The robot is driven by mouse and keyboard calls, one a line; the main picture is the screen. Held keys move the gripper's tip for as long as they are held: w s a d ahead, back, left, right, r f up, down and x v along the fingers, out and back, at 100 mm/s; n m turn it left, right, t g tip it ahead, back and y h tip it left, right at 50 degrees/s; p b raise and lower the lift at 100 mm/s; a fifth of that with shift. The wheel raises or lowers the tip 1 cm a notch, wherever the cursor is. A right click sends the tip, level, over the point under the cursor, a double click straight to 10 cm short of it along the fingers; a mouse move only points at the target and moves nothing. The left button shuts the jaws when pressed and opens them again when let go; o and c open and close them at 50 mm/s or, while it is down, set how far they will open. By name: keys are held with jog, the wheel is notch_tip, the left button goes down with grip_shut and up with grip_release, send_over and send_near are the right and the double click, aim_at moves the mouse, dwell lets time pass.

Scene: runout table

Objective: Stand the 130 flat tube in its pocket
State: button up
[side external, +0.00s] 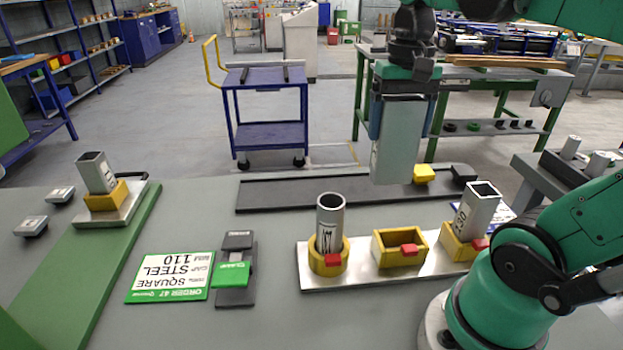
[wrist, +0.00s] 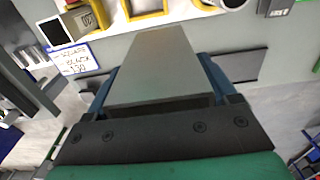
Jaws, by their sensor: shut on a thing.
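My gripper (side external: 402,120) is shut on the flat tube (side external: 397,148), a wide grey piece hanging upright above the far part of the table. In the wrist view the tube (wrist: 160,68) lies between my blue fingers (wrist: 162,88). A metal plate (side external: 360,279) carries three yellow pockets. The middle, rectangular pocket (side external: 387,256) is empty, with a red tab at its front; it shows at the top of the wrist view (wrist: 147,12). The tube is above and behind this pocket, apart from it. Its lower end touches nothing that I can see.
A round tube (side external: 330,218) stands in the left pocket and a square tube (side external: 476,208) in the right one.

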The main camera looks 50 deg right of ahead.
jog(key=s, duration=0.1)
jog(key=s+f, duration=0.1)
jog(key=s, duration=0.1)
jog(key=s+a+f, duration=0.1)
jog(key=shift+s+a+f, duration=0.1)
jog(key=shift+s+f, duration=0.05)
jog(key=shift+f, duration=2.95)
jog(key=shift+f, duration=2.5)
jog(key=o, duration=1.3)
jog(key=shift+r, duration=2.8)
